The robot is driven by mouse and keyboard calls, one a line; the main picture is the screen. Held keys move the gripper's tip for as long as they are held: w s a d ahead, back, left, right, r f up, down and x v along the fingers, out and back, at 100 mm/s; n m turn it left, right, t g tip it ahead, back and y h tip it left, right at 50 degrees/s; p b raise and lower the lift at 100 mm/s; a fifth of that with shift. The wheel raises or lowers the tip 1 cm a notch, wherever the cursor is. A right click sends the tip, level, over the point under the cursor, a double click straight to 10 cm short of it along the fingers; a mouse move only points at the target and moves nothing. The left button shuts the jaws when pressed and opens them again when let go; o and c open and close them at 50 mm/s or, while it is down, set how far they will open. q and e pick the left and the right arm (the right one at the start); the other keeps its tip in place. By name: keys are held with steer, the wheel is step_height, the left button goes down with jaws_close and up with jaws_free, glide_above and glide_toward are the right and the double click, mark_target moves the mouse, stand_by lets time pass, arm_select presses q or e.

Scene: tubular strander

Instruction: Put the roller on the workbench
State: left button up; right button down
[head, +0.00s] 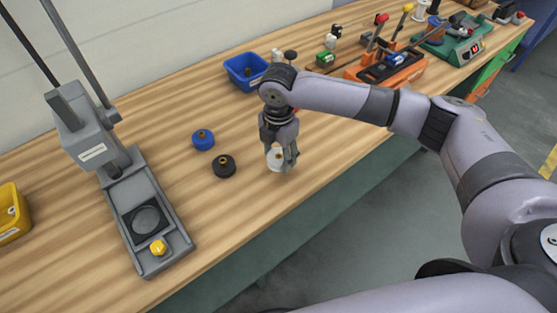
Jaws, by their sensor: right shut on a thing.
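A small white round piece, which looks like the roller (273,160), is between the fingers of my right gripper (283,158). My right gripper points down over the wooden workbench (330,160), near its front edge, and is shut on the roller. The fingers hide part of the roller. I cannot tell whether its underside touches the bench top. My left gripper is out of view.
A blue round part (203,139) and a black round part (224,166) lie left of the gripper. A grey press-like stand (165,205) is further left, beside a yellow bin (12,232). A blue bin (232,72) and an orange tool holder (408,74) stand behind.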

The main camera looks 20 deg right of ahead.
mark_target(279, 157)
steer(key=shift+f, duration=1.75)
steer(key=c, duration=0.7)
jaws_free()
steer(key=shift+f, duration=0.15)
step_height(279, 157, up, 12)
steer(key=shift+r+b, duration=0.2)
steer(key=shift+b, duration=0.7)
steer(key=shift+f, duration=0.1)
